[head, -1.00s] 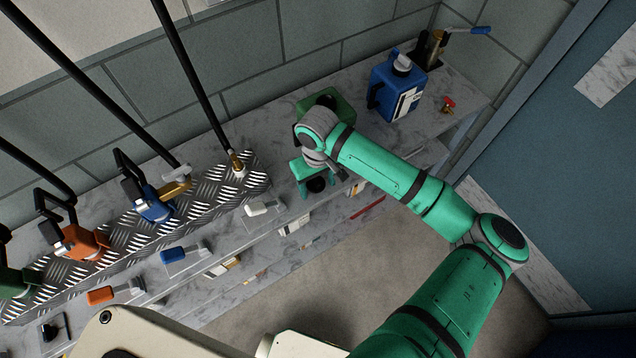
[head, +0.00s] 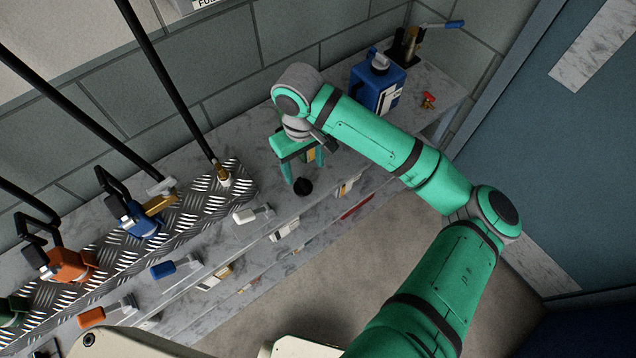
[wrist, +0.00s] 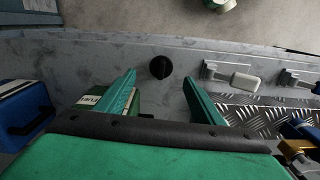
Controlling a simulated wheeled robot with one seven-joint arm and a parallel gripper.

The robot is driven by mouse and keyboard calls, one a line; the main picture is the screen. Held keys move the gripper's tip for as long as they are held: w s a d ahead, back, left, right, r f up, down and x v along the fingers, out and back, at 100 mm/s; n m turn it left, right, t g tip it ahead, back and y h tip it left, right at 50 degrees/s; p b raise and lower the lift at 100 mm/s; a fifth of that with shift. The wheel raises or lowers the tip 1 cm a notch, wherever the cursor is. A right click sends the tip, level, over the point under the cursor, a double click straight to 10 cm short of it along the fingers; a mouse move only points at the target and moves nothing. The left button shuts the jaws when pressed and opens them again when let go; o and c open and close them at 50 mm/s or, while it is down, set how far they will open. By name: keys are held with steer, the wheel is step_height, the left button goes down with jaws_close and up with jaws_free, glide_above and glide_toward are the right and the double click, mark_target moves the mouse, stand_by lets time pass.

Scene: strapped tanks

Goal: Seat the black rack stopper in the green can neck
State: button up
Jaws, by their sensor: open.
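A round black stopper (head: 303,187) with a raised ridge lies on the grey marble shelf near its front edge. It also shows in the wrist view (wrist: 160,67), ahead of and between my fingertips, apart from them. My gripper (head: 297,178) is open and empty above the shelf, just behind the stopper; in the wrist view its two green fingers (wrist: 160,88) are spread wide. A green can with a white label (wrist: 124,104) stands beside the left finger, partly covered by it. Its neck is hidden, and in the head view my arm hides most of it.
A blue can (head: 378,85) stands at the right, near a small red-handled fitting (head: 428,100). White (head: 250,214), blue (head: 163,269) and orange (head: 92,317) clips line the shelf front. Orange (head: 72,264) and blue (head: 140,218) cans stand on tread plate at left, with black poles above.

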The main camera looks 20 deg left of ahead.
steer(key=s+a+r+t+y, duration=0.1)
steer(key=a+y, duration=0.3)
steer(key=a, duration=0.5)
steer(key=s+a+r+y, duration=0.15)
steer(key=a+y, duration=0.25)
steer(key=a, duration=0.4)
steer(key=w+a+r+m+t+y, duration=0.3)
steer(key=a+r+m+t+y, duration=0.2)
steer(key=a+r+y, duration=0.15)
steer(key=s+d+f+m+t+h, duration=0.35)
steer(key=d+f+m+t, duration=0.2)
steer(key=d, duration=0.45)
steer(key=s+d+f+m+t+h, duration=0.35)
steer(key=d+f+h, duration=0.2)
steer(key=d, duration=0.35)
steer(key=s+d+f+n+h, duration=0.1)
steer(key=s+d+n+h, duration=0.1)
steer(key=s+d, duration=0.7)
steer(key=s+d+f+n+h, duration=0.2)
steer(key=s+d+h, duration=0.1)
steer(key=s+d, duration=0.6)
steer(key=s, duration=0.3)
steer(key=shift+s+d+f, duration=0.3)
steer(key=shift+s+d, duration=0.05)
steer(key=shift+d, duration=0.05)
steer(key=shift+h, duration=0.25)
